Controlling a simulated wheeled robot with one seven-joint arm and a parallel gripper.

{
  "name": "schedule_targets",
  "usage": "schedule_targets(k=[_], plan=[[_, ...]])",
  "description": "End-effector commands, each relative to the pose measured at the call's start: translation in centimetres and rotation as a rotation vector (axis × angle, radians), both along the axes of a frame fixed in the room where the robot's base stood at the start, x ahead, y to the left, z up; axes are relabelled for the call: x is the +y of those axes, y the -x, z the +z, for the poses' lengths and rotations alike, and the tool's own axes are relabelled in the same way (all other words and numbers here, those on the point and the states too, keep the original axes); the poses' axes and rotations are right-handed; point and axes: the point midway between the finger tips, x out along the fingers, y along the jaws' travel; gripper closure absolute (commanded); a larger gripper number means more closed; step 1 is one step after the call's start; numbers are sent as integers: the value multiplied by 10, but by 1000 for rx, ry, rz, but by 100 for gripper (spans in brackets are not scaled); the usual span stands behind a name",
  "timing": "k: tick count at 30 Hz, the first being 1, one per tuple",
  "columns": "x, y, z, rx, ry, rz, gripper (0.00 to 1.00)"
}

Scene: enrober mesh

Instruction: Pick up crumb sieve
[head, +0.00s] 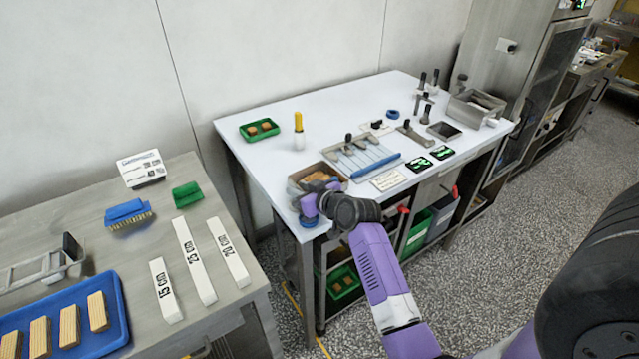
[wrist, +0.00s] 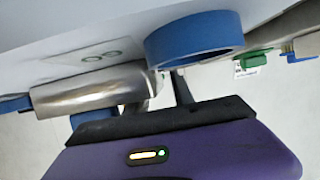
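I cannot tell for sure which thing is the crumb sieve. My gripper (head: 309,203) is at the table's near left corner, beside a brown-filled box (head: 296,184). A blue ring (head: 308,222) shows just below it at the corner. In the wrist view a blue ring (wrist: 195,38) and a shiny metal rounded piece (wrist: 90,90) are close to my gripper. Its fingertips are mostly hidden, and I see no clear grip on anything.
The white table (head: 240,167) also holds a green tray (head: 260,130), a yellow-topped bottle (head: 299,132), a blue-edged rack of tools (head: 362,158) and a metal box (head: 475,108). A steel table (head: 225,200) stands at left. The white table's back middle is clear.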

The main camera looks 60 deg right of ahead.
Motion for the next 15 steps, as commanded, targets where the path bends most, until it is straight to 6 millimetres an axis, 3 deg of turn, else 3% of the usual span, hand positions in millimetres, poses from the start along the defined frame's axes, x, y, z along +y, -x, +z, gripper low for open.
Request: schedule_targets(k=[8,13,15], plan=[[-2,-3,-1,0,2,-1,71],[-2,-3,-1,-1,1,-1,100],[-2,-3,-1,-1,1,-1,100]])
